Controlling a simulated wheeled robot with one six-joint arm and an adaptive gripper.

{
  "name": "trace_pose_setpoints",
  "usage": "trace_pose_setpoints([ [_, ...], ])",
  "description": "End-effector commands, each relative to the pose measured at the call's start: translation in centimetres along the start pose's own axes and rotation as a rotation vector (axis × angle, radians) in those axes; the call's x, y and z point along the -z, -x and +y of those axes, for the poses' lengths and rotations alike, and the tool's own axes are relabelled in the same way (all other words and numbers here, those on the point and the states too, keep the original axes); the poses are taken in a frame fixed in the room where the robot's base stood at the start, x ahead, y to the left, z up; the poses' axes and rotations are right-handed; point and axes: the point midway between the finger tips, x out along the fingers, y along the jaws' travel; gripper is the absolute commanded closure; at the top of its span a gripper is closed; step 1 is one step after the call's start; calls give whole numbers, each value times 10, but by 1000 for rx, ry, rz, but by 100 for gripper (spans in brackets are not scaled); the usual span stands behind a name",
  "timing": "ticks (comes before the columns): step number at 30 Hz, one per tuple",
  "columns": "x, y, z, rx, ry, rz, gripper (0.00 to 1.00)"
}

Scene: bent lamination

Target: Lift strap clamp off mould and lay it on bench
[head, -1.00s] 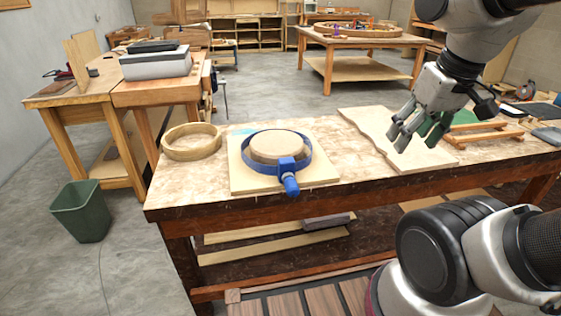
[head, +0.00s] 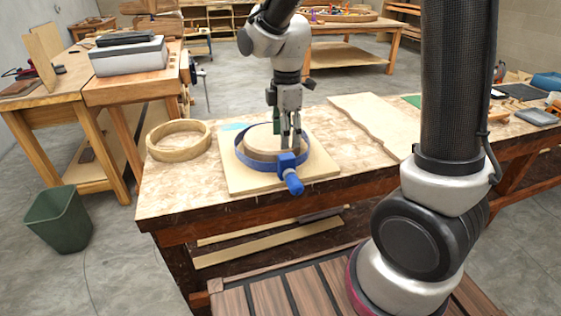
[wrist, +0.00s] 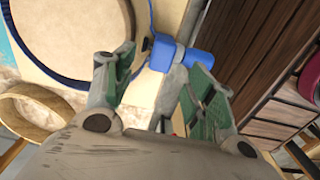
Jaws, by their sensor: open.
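The strap clamp is a blue band (head: 242,158) with a blue buckle and handle (head: 291,180) at its front. It lies around the round pale wooden mould (head: 262,139), which sits on a square light board (head: 232,183) on the bench (head: 160,199). My gripper (head: 290,146) points down over the front right of the mould, just behind the buckle. In the wrist view my gripper (wrist: 158,85) shows its green-padded fingers spread, with the blue buckle (wrist: 180,58) just beyond them and the mould (wrist: 75,35) at upper left. Whether a finger touches the band cannot be told.
A bent wooden ring (head: 178,154) lies left of the board. A wavy pale sheet (head: 375,120) lies to the right. Bare bench shows between board and sheet. A green bin (head: 60,220) stands on the floor at left.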

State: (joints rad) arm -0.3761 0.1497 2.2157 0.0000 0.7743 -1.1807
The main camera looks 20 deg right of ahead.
Motion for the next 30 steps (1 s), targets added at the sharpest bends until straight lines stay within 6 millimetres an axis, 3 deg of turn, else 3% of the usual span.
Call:
trace_pose_setpoints([
  [16,-1,-71,-4,5,15,-2,45],
  [25,-1,-77,-3,1,14,-1,45],
  [30,-1,-77,-3,1,14,-1,76],
])
